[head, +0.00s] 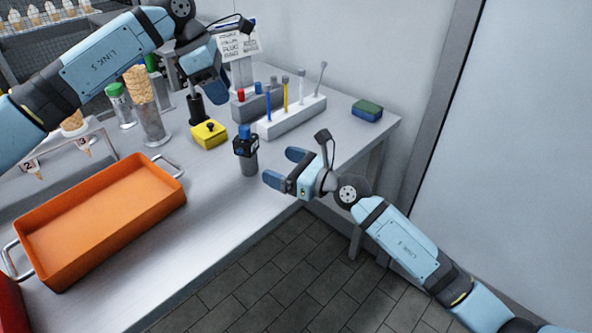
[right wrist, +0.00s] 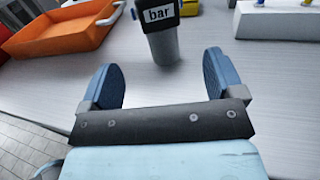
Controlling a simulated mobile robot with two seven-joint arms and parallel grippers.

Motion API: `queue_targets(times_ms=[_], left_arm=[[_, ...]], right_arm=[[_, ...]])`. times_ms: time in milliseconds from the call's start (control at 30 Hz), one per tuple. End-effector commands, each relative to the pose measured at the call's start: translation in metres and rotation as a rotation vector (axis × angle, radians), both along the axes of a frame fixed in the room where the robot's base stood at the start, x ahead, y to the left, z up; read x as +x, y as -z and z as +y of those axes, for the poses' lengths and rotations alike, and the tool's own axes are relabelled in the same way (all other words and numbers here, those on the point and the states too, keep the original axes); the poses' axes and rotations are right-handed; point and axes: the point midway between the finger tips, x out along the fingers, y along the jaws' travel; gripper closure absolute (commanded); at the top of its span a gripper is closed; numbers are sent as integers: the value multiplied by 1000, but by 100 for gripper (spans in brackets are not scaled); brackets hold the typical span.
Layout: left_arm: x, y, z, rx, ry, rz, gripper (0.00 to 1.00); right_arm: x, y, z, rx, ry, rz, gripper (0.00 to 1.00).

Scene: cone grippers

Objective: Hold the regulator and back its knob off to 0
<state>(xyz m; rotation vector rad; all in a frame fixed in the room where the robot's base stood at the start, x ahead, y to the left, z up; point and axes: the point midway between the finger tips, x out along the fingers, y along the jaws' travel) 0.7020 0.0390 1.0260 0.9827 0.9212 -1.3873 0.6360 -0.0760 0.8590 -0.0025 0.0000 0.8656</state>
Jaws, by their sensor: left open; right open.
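The regulator (head: 248,163) stands upright on the table, with a grey lower body, a black middle and a blue knob (head: 244,132) on top. In the right wrist view its black part (right wrist: 160,14) reads "bar", and its knob is cut off by the top edge. My right gripper (head: 282,168) is open and empty, its fingers pointing at the regulator from the right. The regulator is ahead of the fingertips, not between them. My left gripper (head: 207,88) is raised behind and left of the regulator, open, its fingers partly hidden.
A yellow box (head: 209,137) with a black knob stands just behind-left of the regulator. A white rack (head: 290,118) holds several coloured tools behind it. An orange tray (head: 100,215) lies at left, a stack of cones (head: 140,88) behind it. A sponge (head: 367,110) lies at back right.

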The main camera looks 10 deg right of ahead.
Motion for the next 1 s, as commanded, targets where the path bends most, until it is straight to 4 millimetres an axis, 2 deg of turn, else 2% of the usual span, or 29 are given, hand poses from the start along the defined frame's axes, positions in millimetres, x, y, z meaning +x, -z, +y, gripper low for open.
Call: queue_targets(times_ms=[200,500,933,967,1000], left_arm=[[0,0,0,0,0,0,57],[0,0,0,0,0,0,57],[0,0,0,0,0,0,57],[0,0,0,0,0,0,57],[0,0,0,0,0,0,57]], right_arm=[[29,-1,35,2,-1,-1,13],[58,0,68,2,1,1,13],[65,0,76,2,1,1,13],[65,0,76,2,1,1,15],[65,0,76,2,1,1,24]])
